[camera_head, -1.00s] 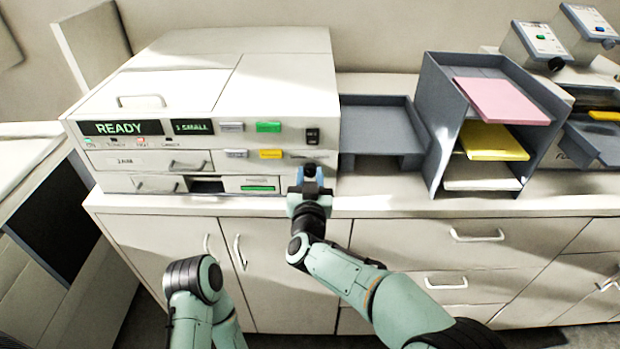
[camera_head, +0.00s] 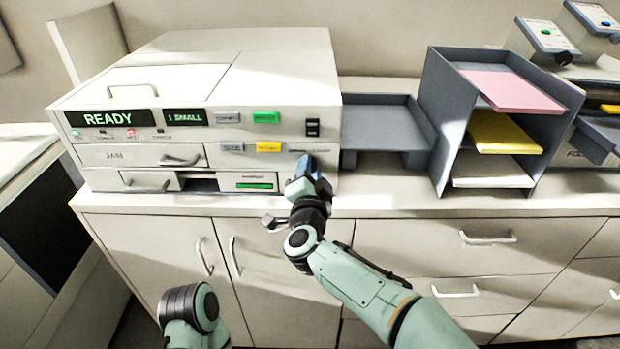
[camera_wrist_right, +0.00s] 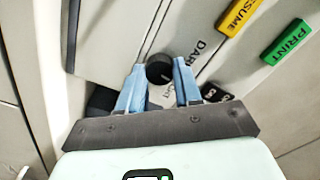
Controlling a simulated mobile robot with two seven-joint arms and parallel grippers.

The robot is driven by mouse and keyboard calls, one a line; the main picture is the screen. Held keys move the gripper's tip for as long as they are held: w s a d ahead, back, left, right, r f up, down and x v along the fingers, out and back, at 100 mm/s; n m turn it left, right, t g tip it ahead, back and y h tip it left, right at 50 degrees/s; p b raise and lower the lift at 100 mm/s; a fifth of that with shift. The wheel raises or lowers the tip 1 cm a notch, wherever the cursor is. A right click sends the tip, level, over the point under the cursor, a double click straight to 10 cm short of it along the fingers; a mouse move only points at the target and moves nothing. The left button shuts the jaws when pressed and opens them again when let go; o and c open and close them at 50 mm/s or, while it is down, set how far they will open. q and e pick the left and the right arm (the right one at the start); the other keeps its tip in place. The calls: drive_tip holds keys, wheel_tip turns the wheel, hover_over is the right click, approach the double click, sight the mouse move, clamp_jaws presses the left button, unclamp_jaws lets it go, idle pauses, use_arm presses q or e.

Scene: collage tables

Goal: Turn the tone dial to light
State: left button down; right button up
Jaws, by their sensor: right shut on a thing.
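The tone dial (camera_wrist_right: 160,71) is a dark round knob between the blue fingertips of my right gripper (camera_wrist_right: 158,80) in the right wrist view. The gripper is shut on it, and the fingers hide its sides. The word DARK is printed near it; another short label beside it is partly hidden. In the head view my right gripper (camera_head: 309,171) is at the lower right of the white copier's (camera_head: 270,85) front panel and hides the dial. I cannot read the dial's setting. My left gripper is out of view.
Yellow RESUME (camera_wrist_right: 238,17) and green PRINT (camera_wrist_right: 287,40) buttons sit near the dial. A black rocker switch (camera_head: 312,128) is above my gripper. A grey tray (camera_head: 375,118) and a paper rack (camera_head: 432,120) stand to the right. The display (camera_head: 112,118) reads READY.

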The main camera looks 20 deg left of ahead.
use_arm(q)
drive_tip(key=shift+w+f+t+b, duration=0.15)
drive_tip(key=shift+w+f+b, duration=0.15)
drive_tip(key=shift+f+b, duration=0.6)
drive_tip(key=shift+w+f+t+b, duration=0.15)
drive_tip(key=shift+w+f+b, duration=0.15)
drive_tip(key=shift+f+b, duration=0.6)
use_arm(e)
drive_tip(key=shift+m, duration=3.6)
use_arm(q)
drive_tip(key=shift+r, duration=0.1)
use_arm(e)
drive_tip(key=o, duration=1)
drive_tip(key=shift+o, duration=0.2)
